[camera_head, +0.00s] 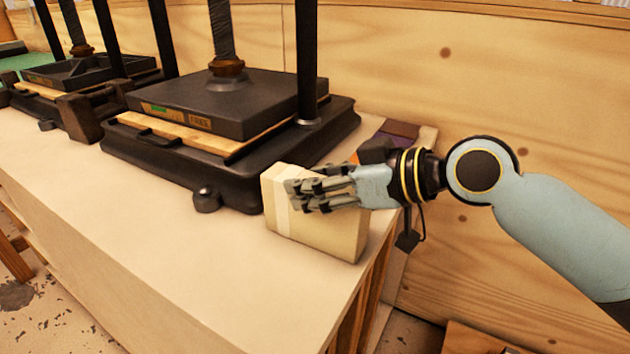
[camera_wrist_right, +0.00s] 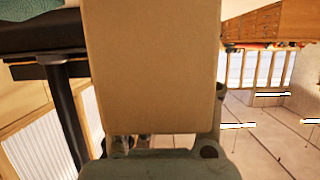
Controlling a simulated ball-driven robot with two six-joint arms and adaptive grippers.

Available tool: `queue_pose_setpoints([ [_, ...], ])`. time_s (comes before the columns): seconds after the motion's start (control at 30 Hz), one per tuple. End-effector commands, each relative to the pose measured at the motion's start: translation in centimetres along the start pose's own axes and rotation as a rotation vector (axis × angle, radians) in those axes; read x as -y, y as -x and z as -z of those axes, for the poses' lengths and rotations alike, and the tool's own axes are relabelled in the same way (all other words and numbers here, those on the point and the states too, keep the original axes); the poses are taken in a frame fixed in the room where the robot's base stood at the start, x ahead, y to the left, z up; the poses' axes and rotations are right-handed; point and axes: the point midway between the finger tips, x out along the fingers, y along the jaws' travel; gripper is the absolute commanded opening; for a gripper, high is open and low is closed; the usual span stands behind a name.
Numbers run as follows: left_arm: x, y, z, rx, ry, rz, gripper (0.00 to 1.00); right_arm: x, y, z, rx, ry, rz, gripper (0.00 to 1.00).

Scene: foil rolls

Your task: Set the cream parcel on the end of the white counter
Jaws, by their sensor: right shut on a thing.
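The cream parcel (camera_head: 318,228) is a box with a pale band near its left end. It stands at the right end of the white counter (camera_head: 200,262), in front of the black press. I cannot tell whether its underside touches the counter top. My right gripper (camera_head: 318,192) reaches in from the right and is shut on the parcel's upper part. In the right wrist view the parcel (camera_wrist_right: 152,65) fills the middle, close in front of the gripper (camera_wrist_right: 160,142). My left gripper is in neither view.
A black screw press (camera_head: 230,105) stands on the counter just behind the parcel. A second press (camera_head: 85,75) stands further left. The counter's front left is bare. A wooden wall (camera_head: 480,90) rises behind, and the counter's right edge drops to the floor.

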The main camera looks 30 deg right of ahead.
Motion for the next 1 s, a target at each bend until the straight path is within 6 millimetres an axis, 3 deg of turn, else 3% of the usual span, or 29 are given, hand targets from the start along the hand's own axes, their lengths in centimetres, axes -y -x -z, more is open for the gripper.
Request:
queue_pose_setpoints([
  [0.03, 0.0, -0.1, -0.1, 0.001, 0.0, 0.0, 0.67, 0.0, -0.1, 0.0, -0.003, 0.0, 0.0, 0.0],
  [0.07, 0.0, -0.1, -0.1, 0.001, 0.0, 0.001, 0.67, 0.0, -0.1, 0.0, -0.003, 0.0, 0.0, 0.46],
  [0.27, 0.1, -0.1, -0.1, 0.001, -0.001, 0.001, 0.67, 0.0, 0.0, 0.0, -0.002, 0.0, 0.0, 0.72],
  [0.63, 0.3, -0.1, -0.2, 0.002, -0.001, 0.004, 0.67, -0.1, 0.6, -0.3, 0.004, 0.003, -0.001, 0.72],
  [1.0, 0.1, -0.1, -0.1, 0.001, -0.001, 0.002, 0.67, -0.1, 5.7, -0.3, 0.007, 0.007, -0.002, 0.72],
])
